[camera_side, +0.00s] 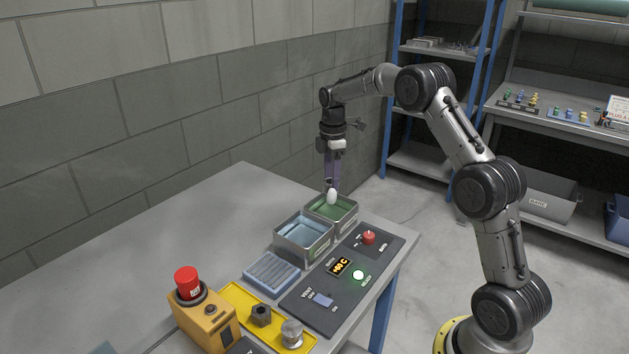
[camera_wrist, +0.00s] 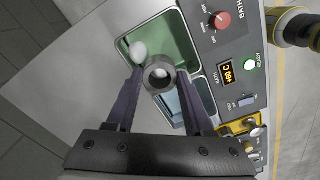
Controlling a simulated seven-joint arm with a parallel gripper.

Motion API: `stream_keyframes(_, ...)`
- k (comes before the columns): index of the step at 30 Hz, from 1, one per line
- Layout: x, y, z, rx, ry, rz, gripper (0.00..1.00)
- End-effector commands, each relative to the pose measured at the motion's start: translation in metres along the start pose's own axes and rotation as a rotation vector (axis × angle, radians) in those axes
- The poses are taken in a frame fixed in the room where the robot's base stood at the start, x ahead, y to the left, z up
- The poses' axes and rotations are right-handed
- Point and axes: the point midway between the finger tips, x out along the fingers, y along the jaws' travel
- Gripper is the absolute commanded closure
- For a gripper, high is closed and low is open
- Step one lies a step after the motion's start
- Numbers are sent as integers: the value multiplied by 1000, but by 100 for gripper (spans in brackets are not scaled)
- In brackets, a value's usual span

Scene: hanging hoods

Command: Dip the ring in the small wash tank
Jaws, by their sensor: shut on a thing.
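My gripper (camera_side: 331,186) points down over the green-filled tank (camera_side: 349,211) in the side view. In the wrist view, its two dark fingers (camera_wrist: 163,76) are shut on a thick grey metal ring (camera_wrist: 160,87). The ring overlaps the green tank (camera_wrist: 183,45) in that view; its height over the liquid is hard to tell. A blue-filled tank (camera_side: 304,241) stands beside the green one, and it shows partly behind the ring and finger in the wrist view (camera_wrist: 192,90).
A control panel (camera_side: 318,291) with a red knob (camera_side: 368,237) runs beside the tanks. A ribbed blue rack (camera_side: 271,274), a yellow tray (camera_side: 236,294) with metal parts, and an orange box (camera_side: 207,325) with a red button stand nearer. The left of the table is clear.

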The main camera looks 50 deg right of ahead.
Motion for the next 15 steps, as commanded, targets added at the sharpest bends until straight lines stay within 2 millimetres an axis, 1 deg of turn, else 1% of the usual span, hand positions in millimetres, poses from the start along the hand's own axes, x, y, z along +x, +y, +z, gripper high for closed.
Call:
stream_keyframes(5,9,0,3,6,-1,-4,100)
stream_keyframes(15,44,-1,2,5,-1,-4,100)
